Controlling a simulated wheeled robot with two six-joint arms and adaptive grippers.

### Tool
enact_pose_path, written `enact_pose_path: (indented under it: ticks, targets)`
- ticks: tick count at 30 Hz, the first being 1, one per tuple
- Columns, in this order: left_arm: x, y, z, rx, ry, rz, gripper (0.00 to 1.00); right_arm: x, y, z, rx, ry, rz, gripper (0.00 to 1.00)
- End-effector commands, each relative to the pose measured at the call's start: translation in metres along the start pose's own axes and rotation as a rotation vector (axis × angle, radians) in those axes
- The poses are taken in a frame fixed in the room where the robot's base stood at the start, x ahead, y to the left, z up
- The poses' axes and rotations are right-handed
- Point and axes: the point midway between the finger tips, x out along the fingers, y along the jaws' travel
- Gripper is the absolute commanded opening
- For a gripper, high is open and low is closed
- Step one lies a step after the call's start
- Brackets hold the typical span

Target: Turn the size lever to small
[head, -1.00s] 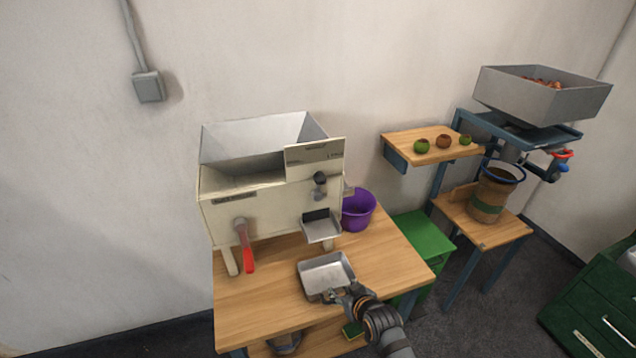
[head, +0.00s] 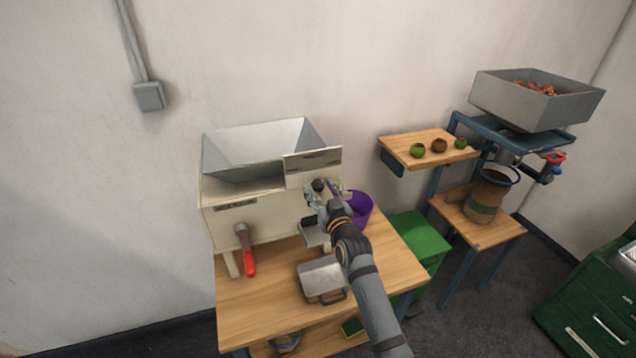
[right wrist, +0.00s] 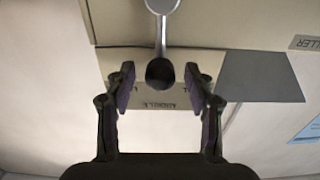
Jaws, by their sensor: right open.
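The size lever (head: 319,185) is on the front of the cream machine (head: 260,215), a metal arm with a dark round knob. In the right wrist view the knob (right wrist: 160,72) sits between my open fingers, with no clear contact visible. A plate behind it carries partly covered lettering that looks like "MIDDLE" (right wrist: 158,106). My right gripper (head: 326,196) is open in front of the machine, partly hiding the lever. My left gripper is not in view.
A metal tray (head: 321,272) stands on the wooden table (head: 245,310) below the machine's chute (head: 312,234). A red-handled lever (head: 248,264) hangs at the machine's left. A purple bucket (head: 362,206) stands to its right.

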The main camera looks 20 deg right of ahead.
Motion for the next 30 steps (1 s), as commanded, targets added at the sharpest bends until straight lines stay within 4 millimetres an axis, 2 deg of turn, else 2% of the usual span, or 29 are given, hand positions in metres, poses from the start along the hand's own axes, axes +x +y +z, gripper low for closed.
enact_pose_path:
  ticks: [3,6,14,25,30]
  targets:
    - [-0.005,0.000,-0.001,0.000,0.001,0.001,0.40,0.014,0.000,-0.001,0.000,-0.001,0.000,0.54]
    - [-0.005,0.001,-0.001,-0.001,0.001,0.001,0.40,0.019,0.000,0.000,0.000,-0.001,0.000,0.54]
    - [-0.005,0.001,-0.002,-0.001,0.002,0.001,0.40,0.020,0.000,0.001,0.000,-0.001,0.000,0.52]
    - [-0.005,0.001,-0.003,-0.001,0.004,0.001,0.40,0.019,0.000,0.001,0.000,-0.001,0.000,0.02]
    - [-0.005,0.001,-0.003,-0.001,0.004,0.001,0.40,0.019,0.000,0.001,0.000,-0.001,0.000,0.00]
